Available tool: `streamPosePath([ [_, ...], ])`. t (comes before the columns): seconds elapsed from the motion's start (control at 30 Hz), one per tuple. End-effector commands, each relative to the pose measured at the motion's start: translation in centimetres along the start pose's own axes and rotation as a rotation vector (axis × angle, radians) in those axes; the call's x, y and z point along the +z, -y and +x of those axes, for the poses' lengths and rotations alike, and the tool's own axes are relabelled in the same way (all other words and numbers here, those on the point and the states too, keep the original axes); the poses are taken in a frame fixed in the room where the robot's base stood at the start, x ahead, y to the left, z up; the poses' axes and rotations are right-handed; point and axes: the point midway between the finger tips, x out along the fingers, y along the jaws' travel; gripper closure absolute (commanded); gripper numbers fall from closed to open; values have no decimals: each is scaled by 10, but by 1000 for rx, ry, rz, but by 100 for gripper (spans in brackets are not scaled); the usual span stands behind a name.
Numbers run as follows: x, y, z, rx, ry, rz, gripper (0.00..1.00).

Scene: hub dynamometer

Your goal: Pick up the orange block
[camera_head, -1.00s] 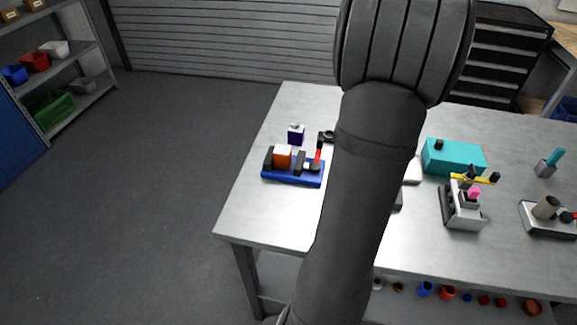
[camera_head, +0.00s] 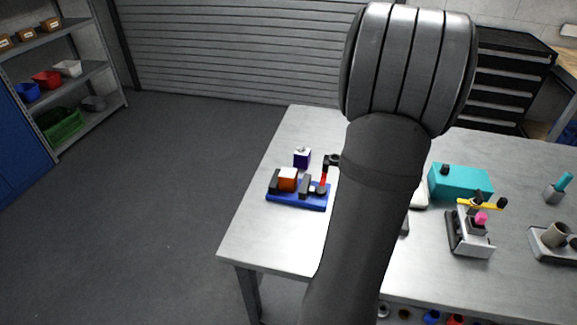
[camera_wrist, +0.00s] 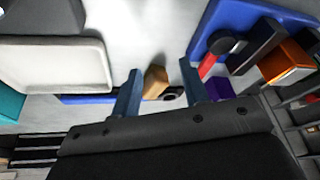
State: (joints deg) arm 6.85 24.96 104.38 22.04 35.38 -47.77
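The orange block (camera_head: 288,178) sits on a blue fixture (camera_head: 310,203) between dark jaws, toward the left side of the table. My gripper (camera_wrist: 160,68) is open, with two blue-grey fingers apart and nothing held. The orange block lies to the right of both fingers, not between them. A tan block (camera_wrist: 155,82) shows in the gap beyond the fingers. In the head view my arm hides the gripper.
A purple block (camera_head: 302,158) stands just behind the fixture. A red lever (camera_wrist: 208,65) and black knob (camera_wrist: 222,42) rise beside the orange block. A white tray (camera_wrist: 55,62) and a teal box (camera_head: 460,181) are further off. The table's left front corner is clear.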

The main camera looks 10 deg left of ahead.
Motion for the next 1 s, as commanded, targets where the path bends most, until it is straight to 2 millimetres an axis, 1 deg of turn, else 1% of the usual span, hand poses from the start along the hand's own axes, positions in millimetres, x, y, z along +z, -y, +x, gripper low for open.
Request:
streamPosePath([
  [0.17, -17, 22, -2, -26, 39, 207, 49],
  [0.47, -43, 64, -9, -22, 136, 645, 49],
  [0.77, -64, 105, -20, 60, 222, 1088, 49],
  [1.0, -78, 136, -31, 176, 255, 1444, 49],
])
